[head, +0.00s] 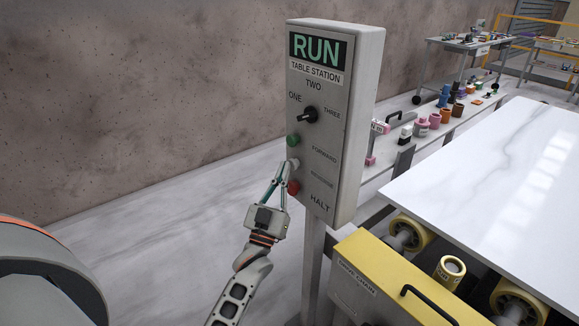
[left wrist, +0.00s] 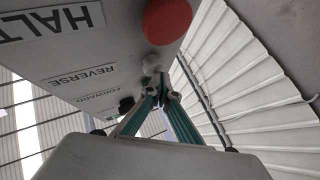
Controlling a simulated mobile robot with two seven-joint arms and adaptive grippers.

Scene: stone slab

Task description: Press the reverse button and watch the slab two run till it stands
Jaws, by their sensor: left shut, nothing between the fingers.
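The grey control box (head: 336,120) stands on a post, its lit display (head: 316,49) reading RUN. Below a black selector knob (head: 309,115) are a green forward button (head: 293,140), a white reverse button (head: 294,162) and a red halt button (head: 293,187). My left gripper (head: 282,170) is shut and empty, its tips at the reverse button. In the left wrist view the fingertips (left wrist: 163,92) lie just below the white button (left wrist: 152,66); whether they touch is unclear. A white marbled slab (head: 490,180) lies on rollers at right. My right gripper is out of view.
A yellow-topped housing (head: 390,275) with a black handle and yellow rollers (head: 408,232) stands by the slab's near edge. A low shelf (head: 430,135) with pots and bottles runs behind. A concrete wall is at left; the floor before it is clear.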

